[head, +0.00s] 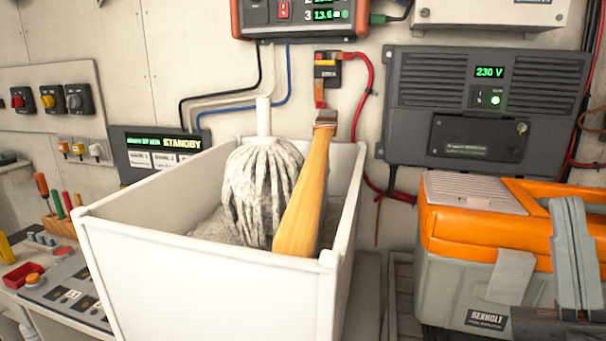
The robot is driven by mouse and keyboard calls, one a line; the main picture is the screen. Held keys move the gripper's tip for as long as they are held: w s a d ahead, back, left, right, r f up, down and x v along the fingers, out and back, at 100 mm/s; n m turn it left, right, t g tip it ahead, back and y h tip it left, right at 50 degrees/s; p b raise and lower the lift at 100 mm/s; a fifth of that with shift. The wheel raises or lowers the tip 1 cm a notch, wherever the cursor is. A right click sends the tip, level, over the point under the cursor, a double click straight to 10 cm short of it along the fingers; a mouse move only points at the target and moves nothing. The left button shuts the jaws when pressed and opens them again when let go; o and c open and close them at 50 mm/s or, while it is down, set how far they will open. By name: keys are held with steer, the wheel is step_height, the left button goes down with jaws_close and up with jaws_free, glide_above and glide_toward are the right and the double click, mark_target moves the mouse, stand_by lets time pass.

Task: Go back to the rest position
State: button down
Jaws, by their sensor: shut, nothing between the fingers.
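My gripper (568,210) is at the lower right edge of the head view. Its two grey fingers point up and lie together, with nothing held between them. It stands in front of the orange and grey toolbox (460,275) and hides part of its right side. I cannot tell whether it touches the toolbox. The rest of my arm is cut off by the frame.
A white open bin (200,285) stands in the middle with a mop head (262,185) and a wooden-handled tool (305,195) sticking up. A control panel (70,290) is at left. A grey power unit (485,115) hangs on the wall.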

steer(key=s+a+f+m+g+h, duration=0.1)
steer(key=s+f+m+g+h, duration=0.25)
steer(key=f, duration=0.85)
steer(key=s+a+f+m+g+h, duration=0.1)
steer(key=s+f+m+g, duration=0.35)
steer(key=f, duration=0.75)
steer(key=s+a+f+g+y, duration=0.1)
steer(key=s+a+f+g, duration=0.1)
steer(key=s+f, duration=0.4)
steer(key=s+a+f+g+y, duration=0.1)
steer(key=s+f+g+y, duration=0.1)
steer(key=s+f+g, duration=0.3)
steer(key=s+f, duration=0.2)
steer(key=s, duration=0.2)
steer(key=shift+s+a+f+m, duration=0.25)
steer(key=shift+s+a+m, duration=0.05)
steer(key=shift+s+a, duration=0.1)
steer(key=c, duration=2.2)
jaws_free()
steer(key=shift+y, duration=0.25)
